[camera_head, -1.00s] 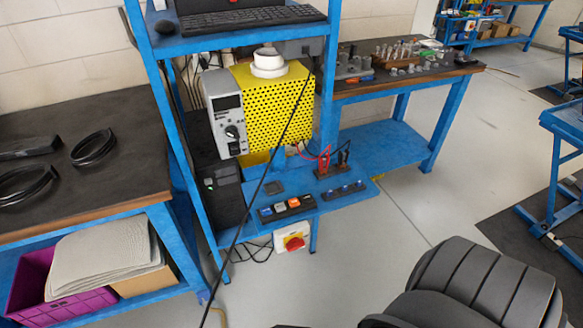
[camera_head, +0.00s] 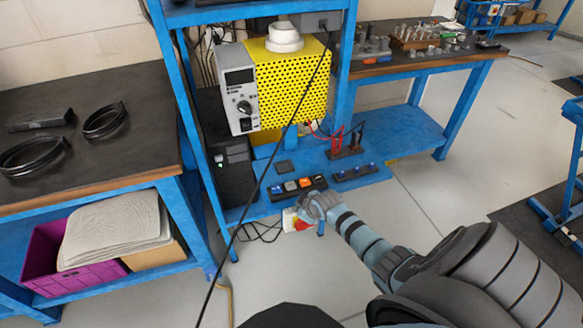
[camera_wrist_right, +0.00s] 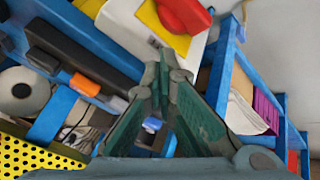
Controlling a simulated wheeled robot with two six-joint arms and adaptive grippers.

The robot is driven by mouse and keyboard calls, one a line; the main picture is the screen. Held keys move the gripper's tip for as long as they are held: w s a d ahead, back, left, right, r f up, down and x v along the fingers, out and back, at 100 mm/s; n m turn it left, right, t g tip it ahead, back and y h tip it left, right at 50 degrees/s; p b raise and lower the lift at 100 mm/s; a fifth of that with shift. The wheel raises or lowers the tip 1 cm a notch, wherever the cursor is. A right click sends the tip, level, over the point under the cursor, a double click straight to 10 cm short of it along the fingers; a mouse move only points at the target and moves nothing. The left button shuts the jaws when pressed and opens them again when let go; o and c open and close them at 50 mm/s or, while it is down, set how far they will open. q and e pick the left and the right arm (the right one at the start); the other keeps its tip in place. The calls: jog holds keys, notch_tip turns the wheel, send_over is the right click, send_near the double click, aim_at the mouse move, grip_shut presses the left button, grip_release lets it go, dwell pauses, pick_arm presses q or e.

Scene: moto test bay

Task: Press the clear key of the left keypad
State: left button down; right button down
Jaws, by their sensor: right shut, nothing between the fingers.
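The left keypad (camera_head: 283,198) is a dark strip on the front of the blue lower shelf. From left it has a blue key (camera_head: 276,190), a white key (camera_head: 290,186), an orange key (camera_head: 305,182) and a dark key; labels are too small to read. In the right wrist view the orange key (camera_wrist_right: 85,84) and white key (camera_wrist_right: 114,102) lie left of my fingers. My right gripper (camera_head: 313,207) is near the keypad's front edge, shut and empty; its fingertips (camera_wrist_right: 165,62) show in the wrist view. I cannot tell any contact. My left gripper is out of view.
A second keypad with blue buttons (camera_head: 354,173) sits right of the left one. A red-knobbed white switch box (camera_head: 291,221) hangs below the shelf, close to my gripper. The yellow perforated unit (camera_head: 290,85) stands behind. A black cable (camera_head: 262,180) crosses the view.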

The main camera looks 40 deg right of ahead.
jog(key=w+d+r+n+t, duration=0.1)
jog(key=w+r, duration=0.3)
jog(key=r, duration=0.3)
jog(key=w+d+r+n+t, duration=0.1)
jog(key=w+r+n, duration=0.1)
jog(key=w+r, duration=0.3)
notch_tip(320, 180, up, 3)
jog(key=shift+r+b, duration=0.1)
jog(key=shift+b, duration=0.2)
jog(key=b, duration=0.8)
send_over(289, 186)
notch_tip(289, 186, down, 8)
jog(key=shift+r, duration=0.1)
jog(key=shift+f+b, duration=0.35)
jog(key=shift+f, duration=0.2)
jog(key=shift+w+f, duration=0.1)
jog(key=shift+f, duration=0.3)
